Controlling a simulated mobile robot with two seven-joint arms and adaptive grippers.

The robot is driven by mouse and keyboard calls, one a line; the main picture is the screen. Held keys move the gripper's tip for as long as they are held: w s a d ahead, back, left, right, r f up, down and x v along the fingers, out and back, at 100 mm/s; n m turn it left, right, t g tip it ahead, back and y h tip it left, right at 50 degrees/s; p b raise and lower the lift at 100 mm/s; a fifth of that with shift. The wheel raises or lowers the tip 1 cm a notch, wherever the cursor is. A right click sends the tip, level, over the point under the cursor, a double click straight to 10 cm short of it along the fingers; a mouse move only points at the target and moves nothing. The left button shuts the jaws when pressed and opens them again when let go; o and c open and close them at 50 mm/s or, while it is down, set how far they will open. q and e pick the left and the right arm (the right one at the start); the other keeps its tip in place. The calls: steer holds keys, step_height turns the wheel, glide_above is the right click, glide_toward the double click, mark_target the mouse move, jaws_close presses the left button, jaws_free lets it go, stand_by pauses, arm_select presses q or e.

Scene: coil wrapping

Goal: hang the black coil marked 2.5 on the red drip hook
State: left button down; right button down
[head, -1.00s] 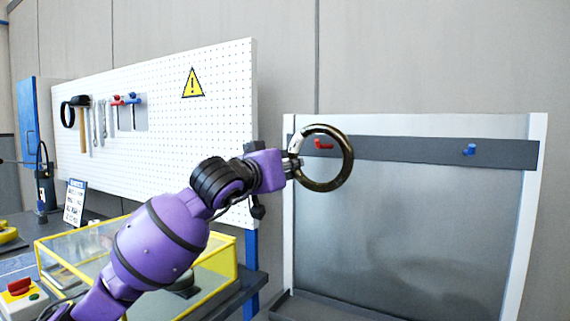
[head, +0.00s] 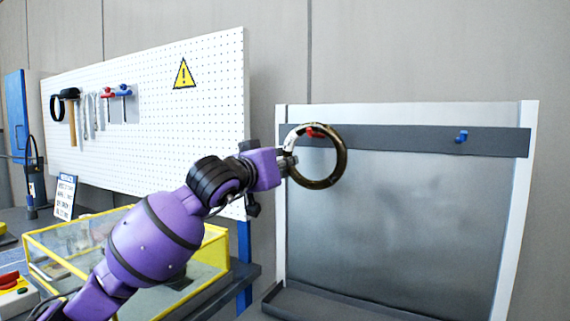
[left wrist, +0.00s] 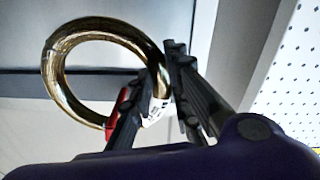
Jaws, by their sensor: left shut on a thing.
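A dark ring-shaped coil (head: 342,168) with a bronze sheen is held upright in front of the rack rail. A white label on it faces my fingers; its text is unreadable. My left gripper (head: 289,162) is shut on the coil's left side. In the left wrist view the fingers (left wrist: 160,72) pinch the coil (left wrist: 75,95) by the label. The red hook (head: 315,132) shows at the coil's upper rim in the head view; I cannot tell whether the coil rests on it. Part of the red hook (left wrist: 123,98) shows beside a finger. My right gripper is out of view.
A blue hook (head: 461,136) is farther right on the same dark rail (head: 400,140) over a grey panel. A white pegboard (head: 150,130) with tools stands left. A yellow-framed clear case (head: 60,262) sits below my left arm. Space right of the coil is clear.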

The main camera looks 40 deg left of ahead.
arm_select(q)
steer(key=shift+r, duration=0.1)
steer(key=c, duration=1.6)
jaws_free()
steer(key=shift+o, duration=0.2)
steer(key=v, duration=1.2)
